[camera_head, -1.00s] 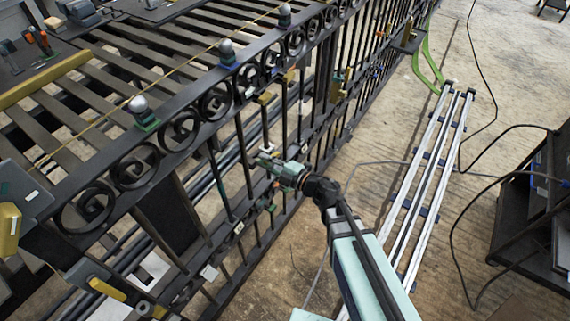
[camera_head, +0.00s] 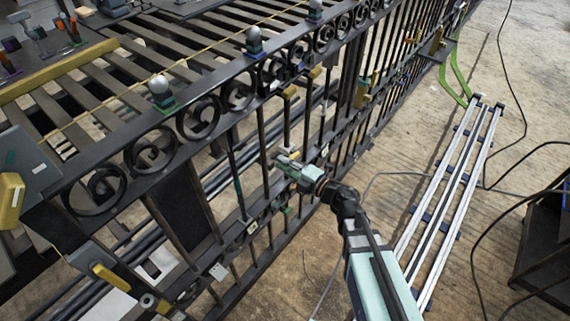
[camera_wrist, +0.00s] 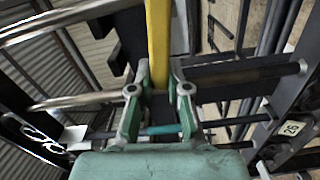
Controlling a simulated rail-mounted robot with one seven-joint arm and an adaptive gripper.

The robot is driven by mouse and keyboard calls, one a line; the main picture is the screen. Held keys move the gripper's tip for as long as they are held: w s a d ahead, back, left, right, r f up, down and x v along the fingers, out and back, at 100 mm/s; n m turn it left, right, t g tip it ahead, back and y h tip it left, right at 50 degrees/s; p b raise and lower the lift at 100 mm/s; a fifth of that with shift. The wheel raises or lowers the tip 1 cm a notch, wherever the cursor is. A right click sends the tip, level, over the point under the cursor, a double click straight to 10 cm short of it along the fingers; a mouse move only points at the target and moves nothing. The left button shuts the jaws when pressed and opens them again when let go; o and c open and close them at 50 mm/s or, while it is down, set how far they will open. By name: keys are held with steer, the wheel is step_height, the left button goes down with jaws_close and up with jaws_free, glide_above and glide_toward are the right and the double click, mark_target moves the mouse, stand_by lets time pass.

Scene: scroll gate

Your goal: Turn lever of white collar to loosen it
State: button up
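My gripper (camera_head: 282,158) is at the near face of the black gate (camera_head: 178,92), among its upright bars, below the row of scrolls. In the wrist view its two green fingers (camera_wrist: 158,78) stand close together, with a narrow gap between them. A long yellow bar (camera_wrist: 158,35) runs from the top edge down to this gap. I cannot tell whether the fingers touch it or it lies behind them. A small pale part shows by the fingertips in the head view, but I cannot make out a white collar or its lever for certain.
Yellow-handled fittings (camera_head: 289,91) sit on nearby bars. A white tag marked 25 (camera_wrist: 291,128) shows at the right of the wrist view. Pale rails (camera_head: 455,195) lie on the floor to the right, with loose black cables beyond. Some open floor lies between gate and rails.

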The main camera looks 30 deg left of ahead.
steer(key=o, duration=0.3)
